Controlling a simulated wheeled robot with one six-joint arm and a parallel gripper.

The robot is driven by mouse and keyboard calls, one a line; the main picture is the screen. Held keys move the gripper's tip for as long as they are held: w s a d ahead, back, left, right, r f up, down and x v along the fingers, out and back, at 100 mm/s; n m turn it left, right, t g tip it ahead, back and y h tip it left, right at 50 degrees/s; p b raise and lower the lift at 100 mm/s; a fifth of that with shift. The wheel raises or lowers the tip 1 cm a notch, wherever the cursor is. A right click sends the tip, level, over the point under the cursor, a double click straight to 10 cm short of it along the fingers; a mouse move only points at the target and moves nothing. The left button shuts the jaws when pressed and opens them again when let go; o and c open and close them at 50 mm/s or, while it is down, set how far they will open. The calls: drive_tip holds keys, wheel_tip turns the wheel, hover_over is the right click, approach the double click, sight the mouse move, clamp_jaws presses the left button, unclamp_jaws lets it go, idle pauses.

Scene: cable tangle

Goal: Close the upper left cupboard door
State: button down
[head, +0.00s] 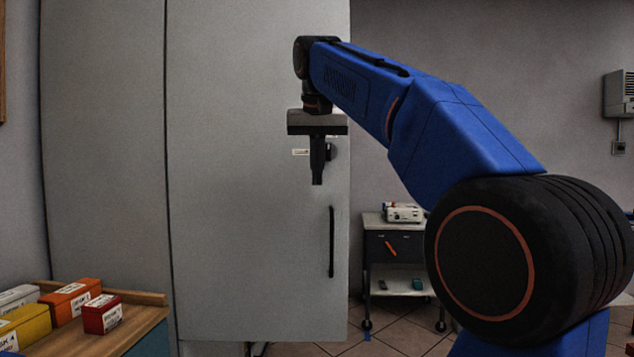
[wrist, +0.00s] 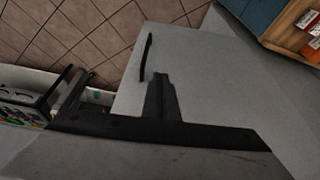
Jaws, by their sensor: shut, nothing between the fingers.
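A tall pale grey cupboard door (head: 240,230) fills the middle of the head view, with a black vertical bar handle (head: 331,241) near its right edge. A dark seam divides it from another grey panel (head: 105,170) on the left. The door's lower edge is seen above the floor; I cannot tell how far it stands open. The door (wrist: 210,75) and its handle (wrist: 146,57) also show in the wrist view. My gripper (head: 317,182) points down in front of the door, above and slightly left of the handle. Its fingers (wrist: 160,80) are shut and empty. Contact with the door cannot be told.
A wooden-topped surface (head: 135,325) with several coloured boxes stands at lower left. A small cart (head: 395,245) with a white device (head: 404,212) stands behind, right of the door. Tiled floor (head: 385,343) shows below. A wall unit (head: 618,93) hangs far right.

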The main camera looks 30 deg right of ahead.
sight(317, 201)
drive_tip(key=x, duration=0.3)
drive_tip(key=w+x, duration=0.1)
drive_tip(key=x, duration=0.5)
drive_tip(key=shift+w+d+r, duration=0.1)
drive_tip(key=shift+w+d, duration=0.1)
drive_tip(key=shift+d, duration=0.25)
drive_tip(key=shift+w+d, duration=0.2)
drive_tip(key=shift+w, duration=0.25)
drive_tip(key=shift+w+d, duration=0.25)
drive_tip(key=shift+w, duration=0.2)
